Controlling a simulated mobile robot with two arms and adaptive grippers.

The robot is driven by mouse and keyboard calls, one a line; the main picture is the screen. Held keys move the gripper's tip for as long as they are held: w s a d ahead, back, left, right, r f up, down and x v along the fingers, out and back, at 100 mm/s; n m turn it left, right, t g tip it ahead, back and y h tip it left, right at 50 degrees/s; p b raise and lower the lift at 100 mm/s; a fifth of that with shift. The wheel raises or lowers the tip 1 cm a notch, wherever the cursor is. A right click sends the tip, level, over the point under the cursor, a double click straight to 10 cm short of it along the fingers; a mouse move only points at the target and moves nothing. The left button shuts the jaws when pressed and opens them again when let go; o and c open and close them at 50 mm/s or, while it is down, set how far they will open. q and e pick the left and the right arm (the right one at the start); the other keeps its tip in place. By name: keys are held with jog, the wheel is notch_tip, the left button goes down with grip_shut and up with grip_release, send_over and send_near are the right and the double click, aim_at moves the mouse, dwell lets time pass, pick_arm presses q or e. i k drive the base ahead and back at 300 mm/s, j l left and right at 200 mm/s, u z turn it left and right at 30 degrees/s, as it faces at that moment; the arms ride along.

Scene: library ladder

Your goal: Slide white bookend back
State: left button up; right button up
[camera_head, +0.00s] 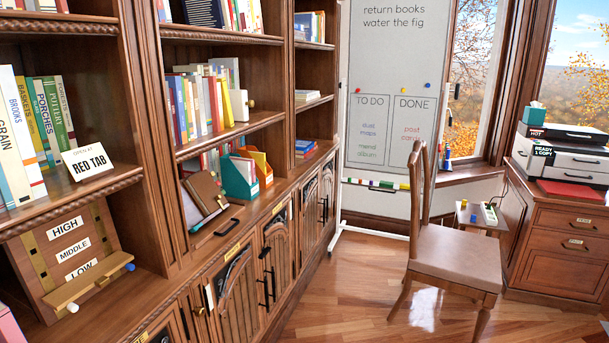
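A white bookend (239,106) with a small round knob (251,103) on its right side stands on the middle shelf (257,122) of the central bookcase section. It is at the right end of a row of books (197,100). The yellow book (226,103) nearest it leans, and I cannot tell whether it touches the bookend. Bare shelf shows to the right of the bookend, up to the upright panel. Neither of my grippers is in view.
Teal and orange file holders (240,174) stand on the shelf below. A brown case (203,193) leans there. A wooden chair (455,262) stands on the floor at right, before a whiteboard (391,100). The floor (340,285) between bookcase and chair is clear.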

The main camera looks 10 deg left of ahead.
aim_at(239, 100)
jog(key=i+u, duration=0.15)
jog(key=i, duration=0.65)
jog(key=i+l+u, duration=0.15)
jog(key=i, duration=0.65)
